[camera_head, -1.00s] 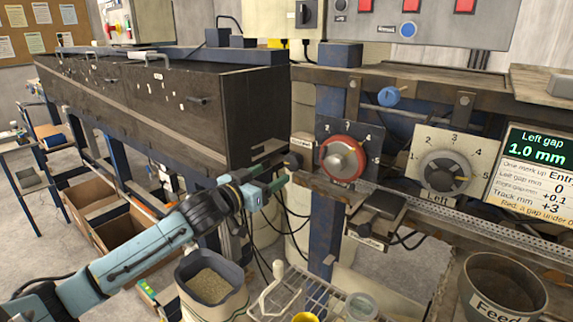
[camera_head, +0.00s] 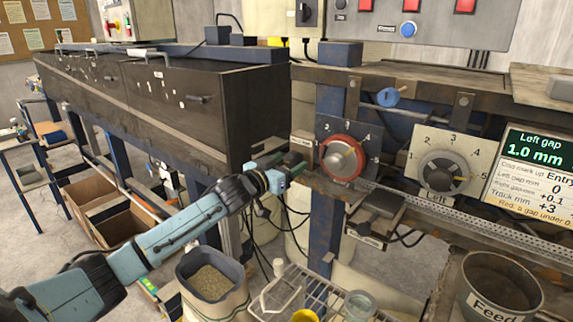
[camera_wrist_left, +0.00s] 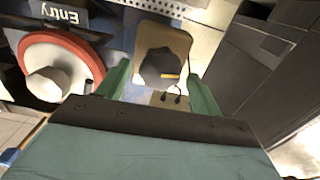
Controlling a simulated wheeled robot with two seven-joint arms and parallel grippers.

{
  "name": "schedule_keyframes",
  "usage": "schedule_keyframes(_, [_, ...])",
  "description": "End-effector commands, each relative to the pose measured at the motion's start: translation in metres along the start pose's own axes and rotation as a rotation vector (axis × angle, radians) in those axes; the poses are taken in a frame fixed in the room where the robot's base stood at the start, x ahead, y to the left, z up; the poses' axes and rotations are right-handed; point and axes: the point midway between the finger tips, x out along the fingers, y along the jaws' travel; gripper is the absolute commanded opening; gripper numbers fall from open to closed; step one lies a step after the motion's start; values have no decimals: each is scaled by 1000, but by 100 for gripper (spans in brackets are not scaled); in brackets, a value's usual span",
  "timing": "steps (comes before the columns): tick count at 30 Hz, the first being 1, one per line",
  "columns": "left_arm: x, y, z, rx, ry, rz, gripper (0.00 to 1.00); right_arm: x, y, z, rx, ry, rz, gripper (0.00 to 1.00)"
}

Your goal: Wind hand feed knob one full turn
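A dark knob (camera_wrist_left: 160,68) with a yellow mark, which looks like the hand feed knob, sits on a tan plate (camera_wrist_left: 178,40) in the left wrist view. In the head view the small pale plate (camera_head: 302,145) shows left of the red-rimmed dial, and the knob itself is hidden or too small to tell. My left gripper (camera_head: 292,164) is just in front of and below this plate. In the left wrist view its green fingers (camera_wrist_left: 160,80) are spread, one on each side of the knob; I see no clear contact. My right gripper is not in view.
The red-rimmed Entry dial (camera_head: 343,158) is close to the right of my left gripper. A grey Left dial (camera_head: 440,172) and a screen (camera_head: 532,165) reading Left gap 1.0 mm are farther right. The dark trough (camera_head: 190,105) stands at left, and a bin of granules (camera_head: 212,280) stands below.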

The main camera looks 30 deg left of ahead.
Motion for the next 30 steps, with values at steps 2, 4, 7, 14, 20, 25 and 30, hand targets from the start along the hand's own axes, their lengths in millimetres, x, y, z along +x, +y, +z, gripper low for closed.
schedule_keyframes(2, [0,0,0,0,0,0,55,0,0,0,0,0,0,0])
schedule_keyframes(4, [0,0,0,0,0,0,46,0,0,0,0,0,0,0])
schedule_keyframes(7, [0,0,0,-1,0,0,33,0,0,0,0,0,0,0])
schedule_keyframes(14, [0,0,0,5,0,0,22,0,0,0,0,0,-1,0])
schedule_keyframes(20, [0,0,0,53,-1,1,22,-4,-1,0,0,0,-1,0])
schedule_keyframes(25, [0,0,-1,153,0,1,22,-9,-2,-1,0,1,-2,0])
schedule_keyframes(30, [0,1,-1,297,-1,1,22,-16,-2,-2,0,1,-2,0])
